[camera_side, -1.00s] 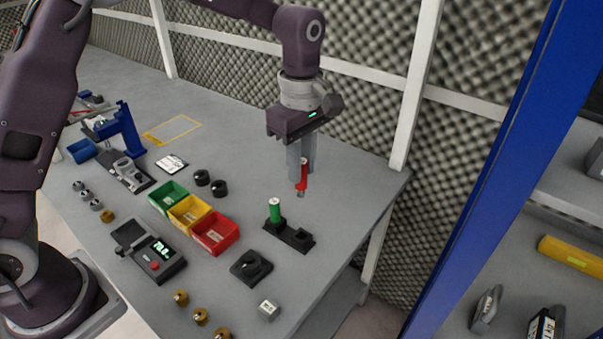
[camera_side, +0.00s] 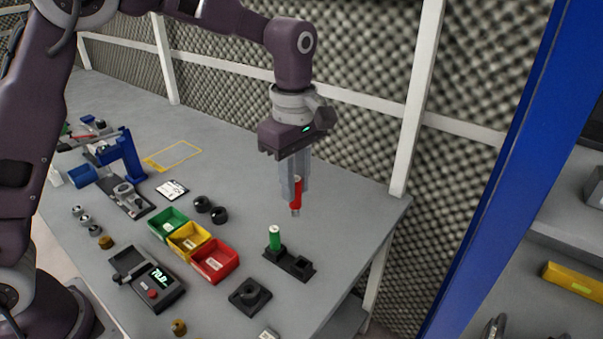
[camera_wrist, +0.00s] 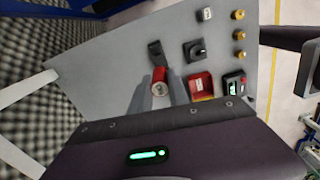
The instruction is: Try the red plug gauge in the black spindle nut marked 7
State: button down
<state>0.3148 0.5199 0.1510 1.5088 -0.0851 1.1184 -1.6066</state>
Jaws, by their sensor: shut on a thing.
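My gripper (camera_side: 296,184) is shut on the red plug gauge (camera_side: 296,198), which hangs upright with its grey metal tip down, above the bench and clear of it. In the wrist view the red gauge (camera_wrist: 161,88) shows end-on between the fingers of my gripper (camera_wrist: 160,92). One black round nut (camera_side: 250,293) sits in a square black base, left of and nearer the camera than the gauge. Two more black round nuts (camera_side: 203,204) (camera_side: 219,215) stand behind the bins. I cannot read a 7 on any of them.
A black two-place holder (camera_side: 290,263) below the gauge carries a green plug gauge (camera_side: 274,238); its other place looks empty. Green (camera_side: 167,222), yellow (camera_side: 189,240) and red (camera_side: 213,262) bins stand left. A black instrument with a lit display (camera_side: 150,280) lies nearer the camera.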

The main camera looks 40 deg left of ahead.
jog(key=s+a+f, duration=0.3)
jog(key=s+f, duration=0.4)
jog(key=s, duration=0.4)
jog(key=shift+a+f, duration=0.35)
jog(key=shift+f, duration=0.05)
jog(key=shift+f, duration=2.9)
jog(key=shift+f, duration=0.65)
jog(key=shift+r, duration=0.1)
jog(key=shift+r, duration=2.5)
